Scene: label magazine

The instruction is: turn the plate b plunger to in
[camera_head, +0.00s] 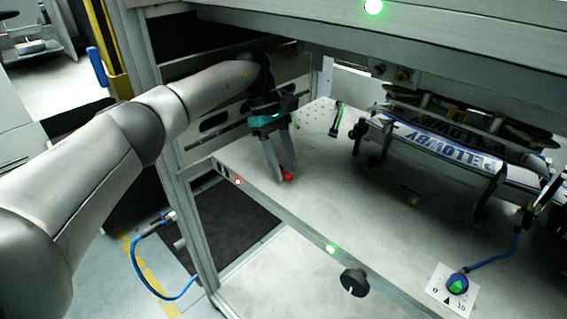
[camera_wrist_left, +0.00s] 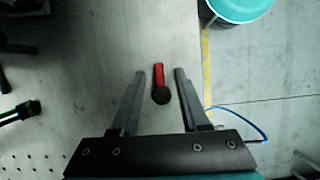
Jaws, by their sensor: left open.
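A small red lever or handle (camera_wrist_left: 159,74) with a dark round hub (camera_wrist_left: 161,96) is on the pale metal plate. No label on it can be read, so I cannot tell for sure that it is the plate b plunger. In the head view the red part (camera_head: 288,175) shows at the fingertips of my left gripper (camera_head: 284,178). My left gripper is open, pointing down. In the left wrist view its fingers (camera_wrist_left: 160,72) stand on either side of the red part, with a gap on each side. My right gripper is not in view.
A black knob (camera_head: 354,282) sits at the plate's front edge. A label strip (camera_head: 440,143) runs over black brackets at the right. A metal beam (camera_head: 430,45) overhangs the plate. Bare plate lies between gripper and brackets.

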